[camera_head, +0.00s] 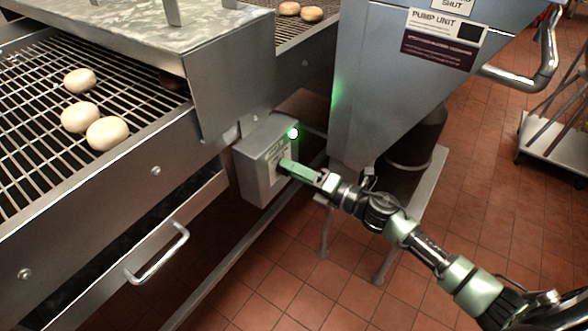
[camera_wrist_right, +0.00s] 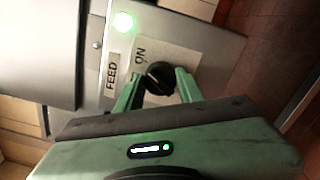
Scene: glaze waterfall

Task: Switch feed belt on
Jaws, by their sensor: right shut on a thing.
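A grey switch box (camera_head: 262,160) is fixed to the side of the conveyor, with a lit green lamp (camera_head: 293,133) at its top right. In the right wrist view the box face (camera_wrist_right: 205,45) carries a "FEED" label (camera_wrist_right: 111,77), an "ON" mark and the lit lamp (camera_wrist_right: 122,22). A black rotary knob (camera_wrist_right: 160,76) sits between the fingers of my right gripper (camera_wrist_right: 158,88), which is shut on it. In the head view my right gripper (camera_head: 287,167) reaches the box front and hides the knob. My left gripper is not in view.
The wire feed belt (camera_head: 40,80) bears several pale round doughs (camera_head: 80,118); browner ones (camera_head: 300,11) lie beyond the metal hood (camera_head: 235,60). The pump unit (camera_head: 390,90) stands close right of the box. A drawer handle (camera_head: 160,255) juts out below the belt.

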